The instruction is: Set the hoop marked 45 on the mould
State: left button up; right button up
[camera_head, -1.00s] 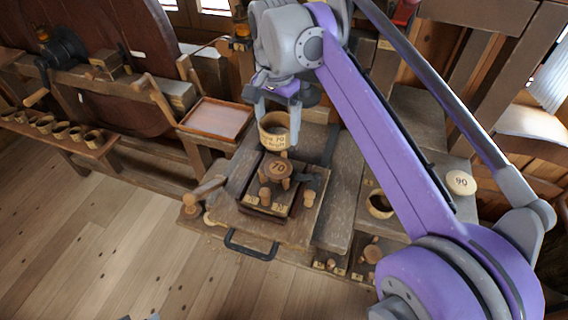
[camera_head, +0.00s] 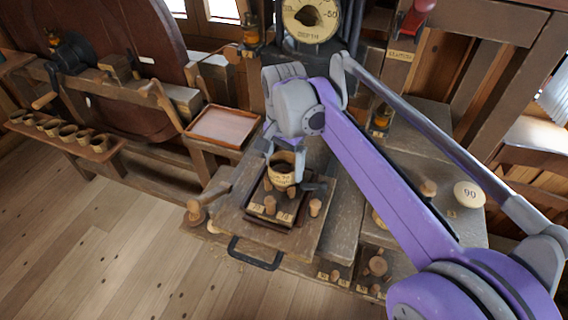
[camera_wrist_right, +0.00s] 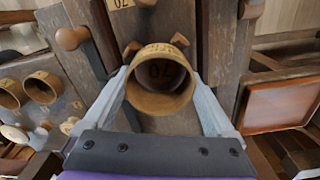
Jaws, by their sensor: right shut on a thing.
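My right gripper (camera_head: 279,148) is shut on a wooden hoop (camera_head: 284,175), its two fingers on opposite sides of the rim. The hoop is upright and directly over the mould on the wooden block, hiding most of it in the head view. The hoop's writing is too small to read surely. My left gripper is not in view.
Several wooden pegs stand around the mould, one at the front right (camera_head: 315,207). A disc marked 90 (camera_head: 469,194) lies on the right bench. An empty tray (camera_head: 222,126) is at the left, near a shelf with several cups (camera_head: 68,134). A depth dial (camera_head: 311,18) stands behind.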

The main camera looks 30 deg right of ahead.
jog(key=shift+f, duration=0.35)
jog(key=o, duration=1)
jog(key=shift+r, duration=0.25)
notch_tip(320, 180, up, 12)
jog(key=shift+r+p, duration=0.1)
jog(key=shift+p, duration=0.55)
jog(key=shift+s, duration=0.1)
